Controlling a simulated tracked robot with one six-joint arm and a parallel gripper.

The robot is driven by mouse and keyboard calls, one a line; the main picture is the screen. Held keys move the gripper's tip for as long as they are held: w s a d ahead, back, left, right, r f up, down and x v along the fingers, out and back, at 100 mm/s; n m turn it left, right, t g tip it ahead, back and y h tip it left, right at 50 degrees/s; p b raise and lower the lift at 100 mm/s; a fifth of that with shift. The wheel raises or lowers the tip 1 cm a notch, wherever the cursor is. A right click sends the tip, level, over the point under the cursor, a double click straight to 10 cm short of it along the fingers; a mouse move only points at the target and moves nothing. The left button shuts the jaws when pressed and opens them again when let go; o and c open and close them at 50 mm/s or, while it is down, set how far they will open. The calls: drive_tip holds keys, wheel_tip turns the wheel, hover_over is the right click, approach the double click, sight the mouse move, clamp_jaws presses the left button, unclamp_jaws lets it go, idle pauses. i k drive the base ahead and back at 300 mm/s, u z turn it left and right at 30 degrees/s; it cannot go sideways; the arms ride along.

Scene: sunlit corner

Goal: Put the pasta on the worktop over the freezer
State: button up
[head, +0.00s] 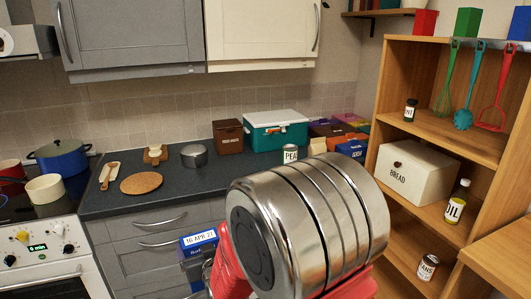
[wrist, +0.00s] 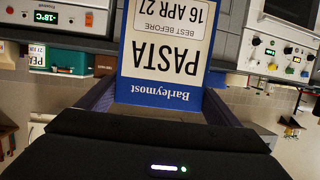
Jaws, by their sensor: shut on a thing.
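The pasta is a box with a cream label and blue lower band in the wrist view (wrist: 165,50), where it appears upside down. My gripper (wrist: 160,105) is shut on it, a finger at each side. In the head view the pasta (head: 198,240) shows as a blue top with a date label, in front of the grey drawers and apart from the worktop. The dark worktop (head: 215,182) runs along the wall. The freezer (wrist: 60,18), with a -18°C display, shows in the wrist view under the worktop. In the head view my arm hides the freezer front.
On the worktop stand a brown box (head: 228,136), a teal cool box (head: 275,132), a pea tin (head: 290,154), a steel tin (head: 194,156) and a cork mat (head: 141,183). Several coloured packets crowd the right corner. Bare worktop shows between mat and pea tin. Shelves (head: 455,125) stand right.

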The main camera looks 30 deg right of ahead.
sight(257, 170)
drive_tip(key=u, duration=0.1)
drive_tip(key=i, duration=1)
drive_tip(key=z, duration=0.1)
